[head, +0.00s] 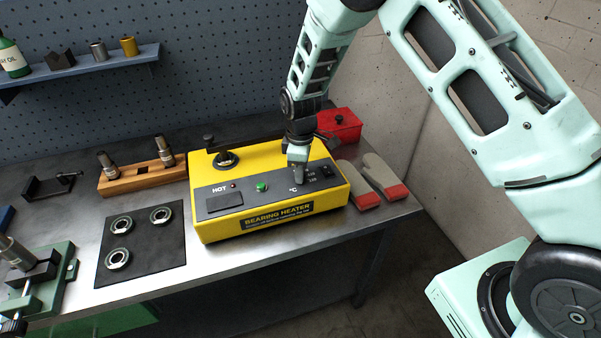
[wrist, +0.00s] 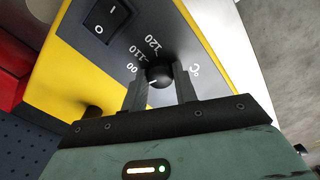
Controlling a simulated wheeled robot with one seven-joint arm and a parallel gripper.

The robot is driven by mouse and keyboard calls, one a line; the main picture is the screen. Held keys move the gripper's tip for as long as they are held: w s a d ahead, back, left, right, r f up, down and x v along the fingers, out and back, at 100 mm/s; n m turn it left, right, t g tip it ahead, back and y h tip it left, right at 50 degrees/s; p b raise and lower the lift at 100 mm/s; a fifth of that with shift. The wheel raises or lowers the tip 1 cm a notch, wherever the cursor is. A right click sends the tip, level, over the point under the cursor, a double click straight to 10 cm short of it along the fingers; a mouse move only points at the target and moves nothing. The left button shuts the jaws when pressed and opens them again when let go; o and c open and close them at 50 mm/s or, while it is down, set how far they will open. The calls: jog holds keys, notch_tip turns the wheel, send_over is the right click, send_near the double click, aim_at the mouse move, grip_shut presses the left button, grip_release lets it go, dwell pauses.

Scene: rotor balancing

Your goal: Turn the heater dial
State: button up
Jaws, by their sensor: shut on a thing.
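The yellow bearing heater (head: 215,221) stands on the steel bench, with a dark control panel on its sloped front. My gripper (head: 298,178) reaches down to the right part of this panel and hides the dial in the head view. In the wrist view the heater dial (wrist: 159,76) is a round black knob with a white pointer line. My gripper (wrist: 160,88) is shut on the dial, one finger on each side. Printed marks 110 and 120 and a °C sign show around it; another number is partly hidden. The pointer's exact reading is hard to tell.
A black rocker switch (wrist: 108,20) sits close to the dial. A green button (head: 262,187) is left of my gripper. A red box (head: 339,126) and gloves (head: 384,176) lie right of the heater. A black mat (head: 140,262) with bearing rings lies left.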

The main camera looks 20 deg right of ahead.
jog(key=m+b, duration=0.2)
jog(key=m, duration=0.2)
jog(key=shift+m, duration=0.3)
jog(key=m+b, duration=0.1)
jog(key=m, duration=0.9)
jog(key=shift+r+m, duration=0.1)
jog(key=shift+m, duration=0.3)
jog(key=m, duration=0.4)
jog(key=shift+m, duration=0.4)
jog(key=o, duration=1)
jog(key=shift+c, duration=0.2)
notch_tip(320, 180, up, 17)
jog(key=b, duration=0.3)
jog(key=shift+r+b, duration=0.2)
jog(key=shift+b, duration=0.15)
